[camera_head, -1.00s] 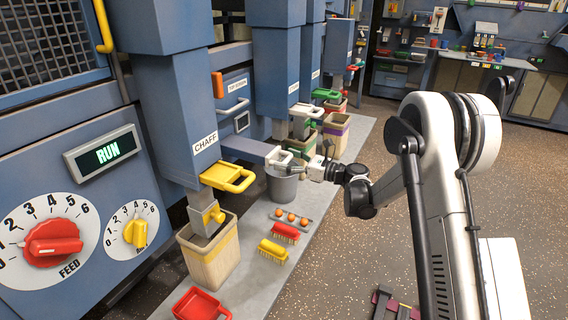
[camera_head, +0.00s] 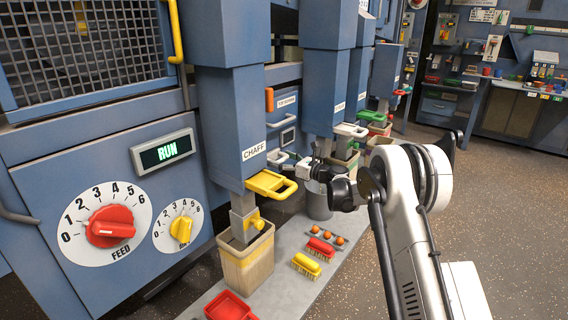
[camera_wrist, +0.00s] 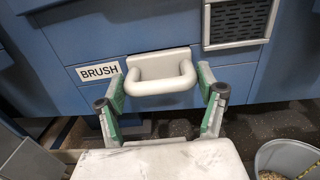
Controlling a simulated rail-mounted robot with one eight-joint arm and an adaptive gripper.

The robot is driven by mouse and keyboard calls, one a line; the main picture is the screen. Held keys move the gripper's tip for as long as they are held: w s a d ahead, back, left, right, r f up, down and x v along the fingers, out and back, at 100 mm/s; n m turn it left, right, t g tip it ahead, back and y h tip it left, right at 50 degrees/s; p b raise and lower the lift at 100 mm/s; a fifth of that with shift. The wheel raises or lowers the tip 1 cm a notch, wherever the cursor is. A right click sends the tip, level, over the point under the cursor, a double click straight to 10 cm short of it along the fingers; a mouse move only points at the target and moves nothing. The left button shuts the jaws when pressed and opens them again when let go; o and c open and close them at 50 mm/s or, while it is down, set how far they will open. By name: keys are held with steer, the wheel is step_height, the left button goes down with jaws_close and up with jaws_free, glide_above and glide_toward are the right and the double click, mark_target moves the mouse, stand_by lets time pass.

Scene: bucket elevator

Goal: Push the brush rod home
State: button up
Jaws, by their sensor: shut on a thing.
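The brush rod's pale handle (camera_wrist: 160,87) sits close against the blue panel, just right of the BRUSH label (camera_wrist: 98,71) in the wrist view. My gripper (camera_wrist: 163,78) has its green-padded fingers on the left and right of the handle and is shut on it. In the head view the handle (camera_head: 278,158) shows close to the machine face, with my gripper (camera_head: 303,170) at it. The rod behind the handle is hidden.
A grey bucket (camera_head: 318,200) stands below my gripper. A yellow handle (camera_head: 271,184) under the CHAFF chute and a wooden bin (camera_head: 246,265) are to the left. Brushes (camera_head: 306,265) lie on the floor strip. Open floor (camera_head: 500,220) is to the right.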

steer(key=shift+w+r, duration=0.15)
steer(key=shift+w, duration=0.05)
steer(key=o, duration=1.3)
steer(key=shift+c, duration=0.2)
steer(key=shift+o, duration=0.9)
steer(key=shift+a, duration=0.1)
steer(key=v, duration=1.2)
